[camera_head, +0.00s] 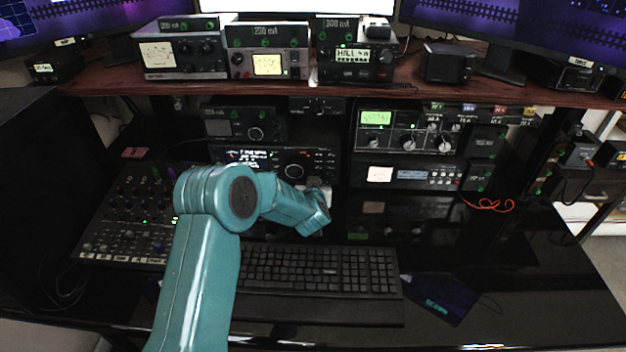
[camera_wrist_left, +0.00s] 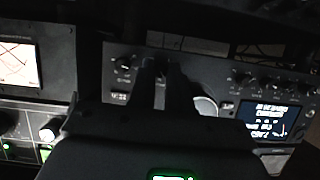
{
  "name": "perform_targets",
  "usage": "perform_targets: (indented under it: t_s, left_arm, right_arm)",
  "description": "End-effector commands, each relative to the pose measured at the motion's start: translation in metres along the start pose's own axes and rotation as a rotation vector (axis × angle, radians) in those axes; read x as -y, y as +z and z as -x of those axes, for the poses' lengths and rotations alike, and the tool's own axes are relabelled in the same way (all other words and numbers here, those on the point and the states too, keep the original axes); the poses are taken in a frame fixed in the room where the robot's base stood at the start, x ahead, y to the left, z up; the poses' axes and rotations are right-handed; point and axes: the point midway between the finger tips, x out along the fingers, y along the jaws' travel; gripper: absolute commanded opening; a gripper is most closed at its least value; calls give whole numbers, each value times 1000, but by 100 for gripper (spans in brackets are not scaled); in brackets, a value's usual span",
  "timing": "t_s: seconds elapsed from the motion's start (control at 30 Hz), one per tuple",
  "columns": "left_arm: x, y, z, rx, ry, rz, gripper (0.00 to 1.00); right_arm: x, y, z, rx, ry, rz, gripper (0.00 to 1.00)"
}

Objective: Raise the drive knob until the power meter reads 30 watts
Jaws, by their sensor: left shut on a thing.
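A black radio (camera_head: 262,156) with a lit display and a large round dial (camera_head: 293,171) stands on the lower shelf. My left gripper (camera_head: 319,192) is at the lower right part of this radio, mostly hidden behind my arm's end. In the left wrist view, my left gripper's (camera_wrist_left: 163,76) two dark fingers are closed around a small knob on the radio's front panel (camera_wrist_left: 120,88). The fingers hide most of that knob and I cannot read its label. A white-faced needle meter (camera_wrist_left: 17,66) shows at the left edge; its reading is too small to tell. My right gripper is not in view.
More radio gear with a lit meter (camera_head: 267,64) stands on the wooden upper shelf (camera_head: 415,94). A mixer (camera_head: 125,215) is at left, a keyboard (camera_head: 320,270) in front. A tuner with several knobs (camera_head: 405,131) is right of the radio.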

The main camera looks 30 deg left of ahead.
Motion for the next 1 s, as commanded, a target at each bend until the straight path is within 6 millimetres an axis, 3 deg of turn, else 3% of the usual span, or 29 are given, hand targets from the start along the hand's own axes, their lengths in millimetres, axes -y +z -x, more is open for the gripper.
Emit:
perform_targets:
  t_s: [0.47,0.5,0.57,0.87,1.0]
  left_arm:
    - [0,-2,0,-5,-7,-14,0]
    - [0,-2,0,-5,-7,-14,24]
    - [0,-2,0,-4,-7,-13,43]
    - [0,-1,1,-2,-6,-13,43]
    - [-1,-1,12,-2,-4,-13,43]
  right_arm:
    - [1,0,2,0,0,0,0]
    - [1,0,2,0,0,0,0]
    - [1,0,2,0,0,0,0]
    - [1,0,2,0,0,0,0]
    - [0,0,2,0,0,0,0]
